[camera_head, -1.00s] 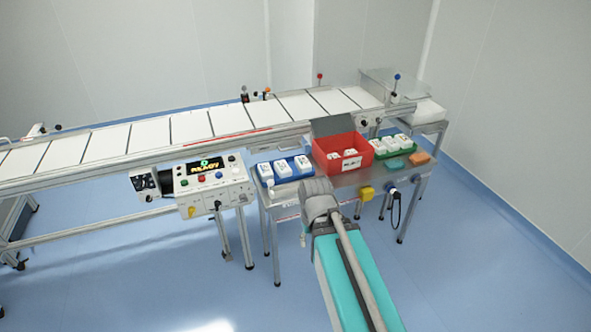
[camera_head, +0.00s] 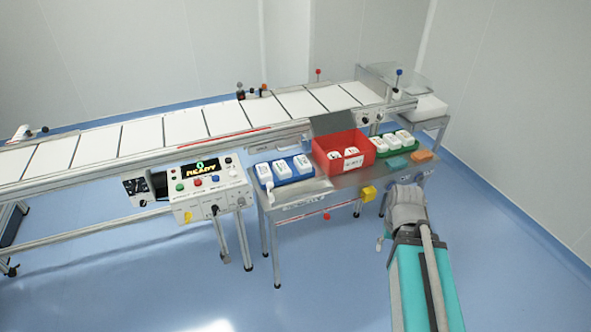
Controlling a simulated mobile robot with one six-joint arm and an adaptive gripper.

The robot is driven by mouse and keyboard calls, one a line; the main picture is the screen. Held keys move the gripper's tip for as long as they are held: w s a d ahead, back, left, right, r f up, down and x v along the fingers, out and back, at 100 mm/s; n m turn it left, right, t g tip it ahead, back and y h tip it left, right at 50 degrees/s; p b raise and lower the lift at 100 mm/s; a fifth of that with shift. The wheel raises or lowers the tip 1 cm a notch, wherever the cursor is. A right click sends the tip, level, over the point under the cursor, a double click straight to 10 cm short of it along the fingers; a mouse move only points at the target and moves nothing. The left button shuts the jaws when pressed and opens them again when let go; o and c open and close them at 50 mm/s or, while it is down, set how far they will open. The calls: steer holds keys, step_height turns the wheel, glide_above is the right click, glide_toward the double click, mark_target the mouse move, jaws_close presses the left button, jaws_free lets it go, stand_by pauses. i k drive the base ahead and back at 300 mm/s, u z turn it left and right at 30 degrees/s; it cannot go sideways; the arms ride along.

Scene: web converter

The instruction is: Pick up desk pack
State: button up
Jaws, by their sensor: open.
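White packs stand in a blue tray (camera_head: 298,178) at the left of the steel side table and in a green tray (camera_head: 383,155) at its right. Two pale items lie in the open red bin (camera_head: 328,163) between the trays. The labels are too small to read, so I cannot tell which is the desk pack. My gripper (camera_head: 407,192) is at the table's front right edge, in front of the teal and orange blocks. My grey wrist largely hides its fingers. I see nothing held in it.
The steel table (camera_head: 335,187) has a narrow bare strip along its front. A teal block (camera_head: 397,163) and an orange block (camera_head: 422,155) lie at its right. The conveyor (camera_head: 180,127) runs behind. A control box (camera_head: 210,187) reading READY stands left. Floor in front is clear.

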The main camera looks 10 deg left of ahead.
mark_target(281, 168)
steer(key=z, duration=0.6)
steer(key=k, duration=0.95)
steer(key=u, duration=1.05)
steer(key=i, duration=0.8)
steer(key=u, duration=0.05)
